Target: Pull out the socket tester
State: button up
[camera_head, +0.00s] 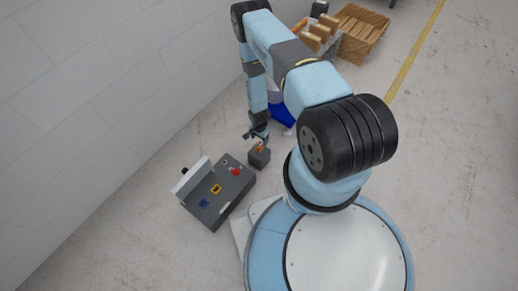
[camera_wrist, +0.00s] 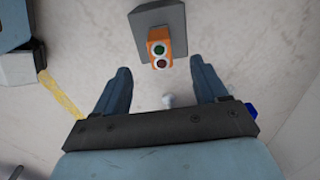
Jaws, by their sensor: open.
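The socket tester (camera_wrist: 157,36) is a small orange block with a green and a dark red round spot on its face. It sits in a grey block (camera_wrist: 177,14) in the wrist view. In the head view the tester (camera_head: 260,147) is a small orange spot on top of the grey block (camera_head: 259,159), which stands on the floor. My gripper (camera_head: 257,136) hangs just above it, fingers downward. In the wrist view my gripper (camera_wrist: 160,66) is open, with one finger on each side of the tester's near end. No contact shows, and the depth between them is unclear.
A dark grey panel box (camera_head: 229,205) with red, yellow and blue parts and a raised white lid (camera_head: 191,178) lies left of the block. A blue object (camera_head: 282,112) is behind my arm. Wooden crates (camera_head: 361,33) stand far back. The wall (camera_head: 90,90) closes the left side.

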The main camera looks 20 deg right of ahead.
aim_at(259, 144)
jog(key=shift+f, duration=4.5)
jog(key=shift+c, duration=0.2)
grip_shut()
jog(key=shift+r, duration=0.2)
jog(key=shift+r, duration=2.85)
